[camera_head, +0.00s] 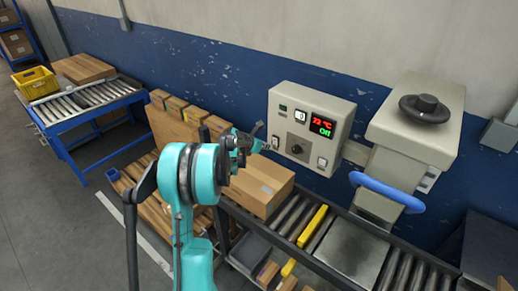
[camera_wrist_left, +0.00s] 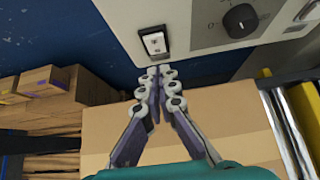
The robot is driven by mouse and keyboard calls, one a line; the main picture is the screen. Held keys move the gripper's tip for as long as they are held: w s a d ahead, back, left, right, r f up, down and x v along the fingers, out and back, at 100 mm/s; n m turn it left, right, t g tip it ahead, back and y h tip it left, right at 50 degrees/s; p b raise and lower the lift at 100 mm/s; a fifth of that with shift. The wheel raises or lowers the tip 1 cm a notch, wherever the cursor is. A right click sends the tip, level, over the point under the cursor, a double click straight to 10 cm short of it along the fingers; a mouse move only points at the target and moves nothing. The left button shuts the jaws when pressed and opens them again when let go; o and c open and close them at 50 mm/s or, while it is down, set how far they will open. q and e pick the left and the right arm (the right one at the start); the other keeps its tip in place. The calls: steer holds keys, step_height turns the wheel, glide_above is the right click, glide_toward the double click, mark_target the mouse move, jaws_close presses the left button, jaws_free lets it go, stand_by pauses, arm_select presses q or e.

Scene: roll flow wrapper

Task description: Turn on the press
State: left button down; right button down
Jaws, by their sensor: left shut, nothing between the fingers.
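The press (camera_head: 412,130) is a beige machine with a blue handle (camera_head: 386,190), at the right of the head view. Its grey control box (camera_head: 345,115) is on the wall side and shows a display (camera_head: 322,124) reading 72 °C in red and "Off" in green. A rocker switch (camera_head: 276,142) is at the box's lower left; in the left wrist view it is a white rocker in a dark frame (camera_wrist_left: 154,42). My left gripper (camera_head: 264,145) is shut and empty, its fingertips (camera_wrist_left: 160,72) just below that switch. I cannot tell whether they touch.
A round knob (camera_wrist_left: 240,20) and a second rocker switch (camera_head: 322,162) are to the right on the box. A cardboard box (camera_head: 258,188) lies below the gripper on the roller conveyor (camera_head: 290,215). More cartons (camera_head: 175,107) stand at the left.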

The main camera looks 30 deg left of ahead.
mark_target(275, 139)
arm_select(q)
steer(key=w, duration=0.3)
steer(key=shift+w+d+r, duration=0.15)
steer(key=shift+r, duration=0.15)
steer(key=shift+w+r, duration=0.2)
steer(key=shift+w, duration=0.3)
steer(key=shift+r, duration=0.2)
steer(key=shift+r+p, duration=0.4)
steer(key=shift+r, duration=0.25)
